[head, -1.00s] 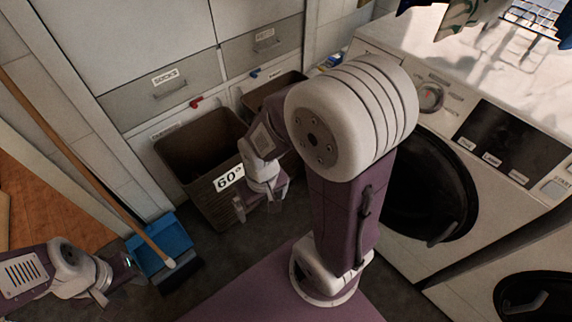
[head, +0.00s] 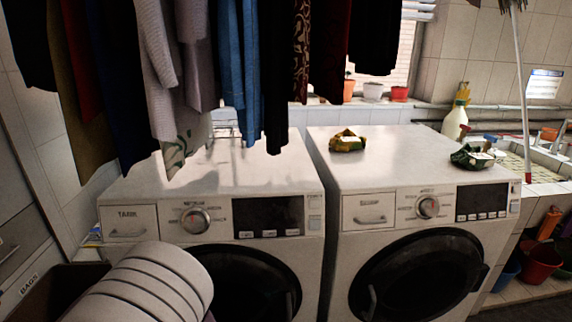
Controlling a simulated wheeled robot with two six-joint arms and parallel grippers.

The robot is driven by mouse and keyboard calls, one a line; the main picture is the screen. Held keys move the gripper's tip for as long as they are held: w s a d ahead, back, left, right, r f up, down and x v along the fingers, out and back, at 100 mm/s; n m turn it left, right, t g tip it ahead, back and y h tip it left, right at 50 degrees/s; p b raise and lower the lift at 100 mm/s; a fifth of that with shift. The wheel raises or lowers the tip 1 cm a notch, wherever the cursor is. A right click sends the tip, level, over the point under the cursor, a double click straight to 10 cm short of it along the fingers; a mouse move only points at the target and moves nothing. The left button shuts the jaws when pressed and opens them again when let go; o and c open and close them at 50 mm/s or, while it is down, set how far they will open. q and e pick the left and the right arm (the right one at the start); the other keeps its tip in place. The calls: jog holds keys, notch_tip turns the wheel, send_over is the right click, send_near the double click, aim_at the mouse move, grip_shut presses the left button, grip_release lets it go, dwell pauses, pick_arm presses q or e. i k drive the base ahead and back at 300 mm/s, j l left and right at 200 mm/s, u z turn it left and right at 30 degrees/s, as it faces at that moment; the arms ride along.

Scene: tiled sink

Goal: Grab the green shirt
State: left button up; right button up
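A crumpled dark green cloth (head: 472,157), possibly the green shirt, lies on top of the right washing machine (head: 396,146), near its right edge. A crumpled yellow, brown and green cloth (head: 348,142) lies on the same top, further left and back. An olive-green garment (head: 80,125) hangs at the left among other clothes. Neither gripper is in view. Only a white rounded part of my arm shows at the lower left.
A left washing machine (head: 222,181) stands beside the right one, below several hanging clothes (head: 158,70). A spray bottle (head: 455,120) stands behind at the right. A mop handle (head: 523,95) rises by the sink. Pots (head: 542,258) stand at the lower right.

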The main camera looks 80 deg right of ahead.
aim_at(471, 157)
jog(key=z, duration=3.9)
jog(key=i+l+u, duration=0.55)
jog(key=l+u, duration=0.15)
jog(key=l, duration=0.2)
jog(key=i+l+u, duration=0.3)
jog(key=l, duration=0.25)
jog(key=l+u, duration=0.35)
jog(key=l, duration=0.2)
jog(key=i+l+u, duration=0.1)
jog(key=l+u, duration=0.25)
jog(key=l, duration=0.3)
jog(key=l+u, duration=0.35)
jog(key=l, duration=0.25)
